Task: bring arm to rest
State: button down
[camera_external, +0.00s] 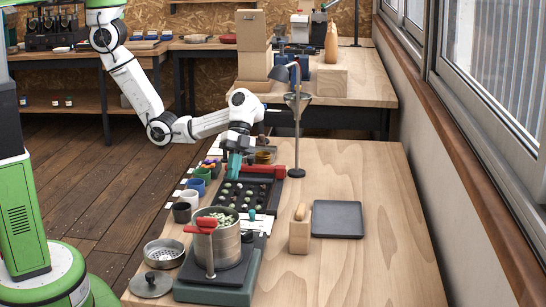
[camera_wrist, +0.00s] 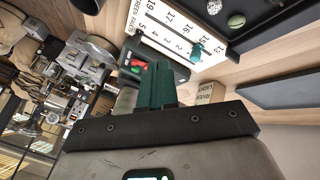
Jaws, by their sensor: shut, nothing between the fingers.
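My white arm (camera_external: 137,85) reaches from the upper left out over the wooden table. My gripper (camera_external: 234,170), with teal fingers, points down above the black sorting tray (camera_external: 270,205). The fingers are shut and hold nothing. They also show in the wrist view (camera_wrist: 157,84), pressed together in front of the dark gripper bar. The height of the fingertips above the tray is hard to tell.
A pot (camera_external: 218,246) of pale green beans stands on a green scale (camera_external: 215,293) at the front. Several small cups (camera_external: 189,199) line the left table edge. A lamp stand (camera_external: 297,130) rises behind the tray. The table's right front is clear beyond a dark slab (camera_external: 337,219).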

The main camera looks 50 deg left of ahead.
jog(key=shift+n+t+h, duration=0.3)
jog(key=shift+n+h, duration=0.1)
jog(key=shift+h, duration=0.1)
jog(key=s+a+f, duration=0.1)
jog(key=a, duration=0.2)
jog(key=s+a+f+p, duration=0.1)
jog(key=s+a+f, duration=0.1)
jog(key=a, duration=0.1)
jog(key=s+a+f+p, duration=0.1)
jog(key=s+a, duration=0.1)
jog(key=a, duration=0.2)
jog(key=shift+a+f, duration=0.1)
jog(key=shift+f, duration=0.25)
jog(key=s+a+n+t+p, duration=0.1)
jog(key=s+a+n+t, duration=0.15)
jog(key=s+a, duration=0.6)
jog(key=w+a+f+n+t+y+b, duration=0.1)
jog(key=w+a+f+n+y, duration=0.1)
jog(key=w+a+n, duration=0.5)
jog(key=w+a+f+n+t+y+b, duration=0.2)
jog(key=w+a+f+n, duration=0.3)
jog(key=a, duration=0.8)
jog(key=w+n+y, duration=0.1)
jog(key=w+n, duration=0.2)
jog(key=shift+w+a+f+n, duration=0.15)
jog(key=shift+w+a+n, duration=0.1)
jog(key=shift+w+n, duration=0.1)
jog(key=shift+t, duration=0.25)
